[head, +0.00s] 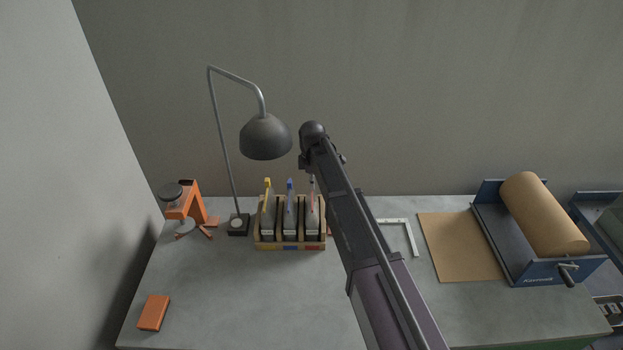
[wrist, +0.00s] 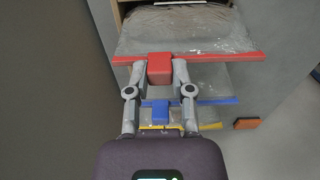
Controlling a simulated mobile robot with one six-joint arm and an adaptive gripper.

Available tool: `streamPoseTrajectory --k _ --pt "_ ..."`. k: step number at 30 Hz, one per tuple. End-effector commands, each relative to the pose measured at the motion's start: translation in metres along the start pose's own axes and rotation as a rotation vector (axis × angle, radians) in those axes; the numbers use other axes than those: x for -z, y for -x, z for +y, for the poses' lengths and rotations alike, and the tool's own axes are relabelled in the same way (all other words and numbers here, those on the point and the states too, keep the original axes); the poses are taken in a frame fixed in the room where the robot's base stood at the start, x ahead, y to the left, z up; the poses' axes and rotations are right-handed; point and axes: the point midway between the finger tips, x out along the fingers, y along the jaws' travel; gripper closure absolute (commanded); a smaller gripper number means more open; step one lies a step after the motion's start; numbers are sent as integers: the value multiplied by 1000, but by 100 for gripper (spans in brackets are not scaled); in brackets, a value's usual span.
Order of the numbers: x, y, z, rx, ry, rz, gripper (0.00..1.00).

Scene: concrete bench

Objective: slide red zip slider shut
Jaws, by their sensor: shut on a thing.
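The red zip slider (wrist: 160,68) is a red block on a red zip strip (wrist: 225,57) along the top of a clear pouch. My gripper (wrist: 160,72) is shut on it, one grey finger on each side. The slider sits left of the strip's middle in the wrist view, with strip showing on both sides. In the head view the red-marked pouch (head: 312,217) stands upright at the right of a wooden rack (head: 268,246). My arm crosses close to its top there, and the slider cannot be made out.
A blue slider (wrist: 160,111) and a yellow strip (wrist: 160,127) belong to the neighbouring pouches. A lamp (head: 265,137) hangs above the rack. An orange stand (head: 188,205) is at left, a paper roll (head: 543,214) at right. The front bench is mostly clear.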

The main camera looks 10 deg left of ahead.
Motion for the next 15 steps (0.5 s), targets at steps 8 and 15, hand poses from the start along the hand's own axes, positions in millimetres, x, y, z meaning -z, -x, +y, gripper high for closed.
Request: streamPoseTrajectory --k 8,15 --pt "-1 0 -65 2 2 0 100" --pt "0 0 -92 1 1 0 100"
